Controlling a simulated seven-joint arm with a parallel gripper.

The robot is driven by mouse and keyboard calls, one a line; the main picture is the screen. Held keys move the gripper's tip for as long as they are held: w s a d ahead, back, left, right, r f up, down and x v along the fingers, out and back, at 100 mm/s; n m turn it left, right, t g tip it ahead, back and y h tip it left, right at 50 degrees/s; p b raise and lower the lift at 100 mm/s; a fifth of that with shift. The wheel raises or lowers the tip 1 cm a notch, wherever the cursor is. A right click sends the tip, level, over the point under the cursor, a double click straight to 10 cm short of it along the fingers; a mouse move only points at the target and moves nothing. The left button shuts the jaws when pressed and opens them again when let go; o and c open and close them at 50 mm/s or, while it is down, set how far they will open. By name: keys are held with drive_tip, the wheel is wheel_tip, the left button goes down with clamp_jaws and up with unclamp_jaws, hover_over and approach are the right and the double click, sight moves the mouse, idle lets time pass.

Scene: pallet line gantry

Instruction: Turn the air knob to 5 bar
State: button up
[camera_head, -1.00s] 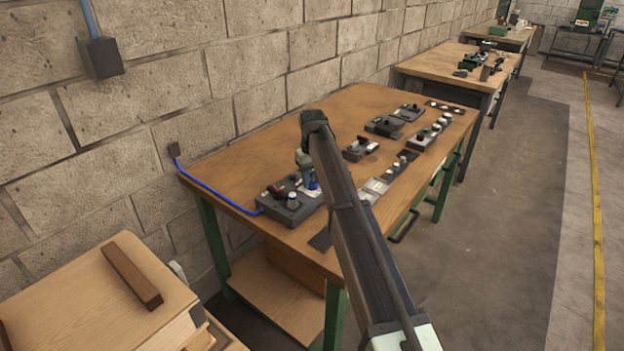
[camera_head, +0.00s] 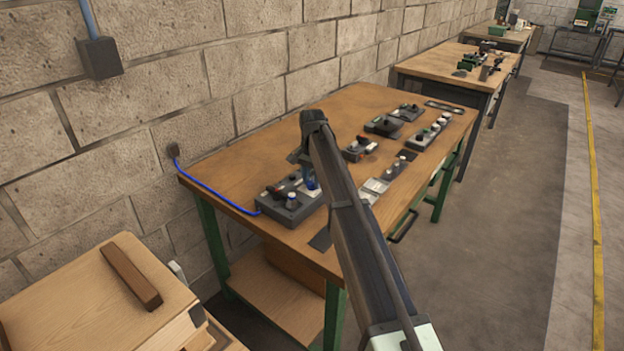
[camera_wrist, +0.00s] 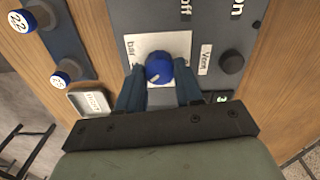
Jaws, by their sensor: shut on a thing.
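The air knob (camera_wrist: 159,67) is round and blue with a pale pointer mark, set on a white scale plate (camera_wrist: 140,46) marked "bar" in the wrist view. The scale figures are mostly hidden or too small to read. My gripper (camera_wrist: 160,84) is shut on the knob, one dark finger at each side. In the head view my gripper (camera_head: 312,182) reaches down onto the grey control box (camera_head: 285,213) at the near left of the bench, and the knob is mostly hidden there.
On the box, a dark round knob (camera_wrist: 231,62) sits beside a label that seems to read "Venn". Numbered white-capped knobs (camera_wrist: 60,80) stand on a separate strip to the left. A blue cable (camera_head: 215,194) runs from the wall to the box. Other control boxes (camera_head: 383,126) stand farther along the bench.

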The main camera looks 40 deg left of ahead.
sight(312, 182)
drive_tip(key=m, duration=0.4)
drive_tip(key=shift+m, duration=2.2)
drive_tip(key=o, duration=1)
drive_tip(key=shift+o, duration=0.2)
wheel_tip(312, 182, up, 14)
drive_tip(key=shift+f, duration=0.1)
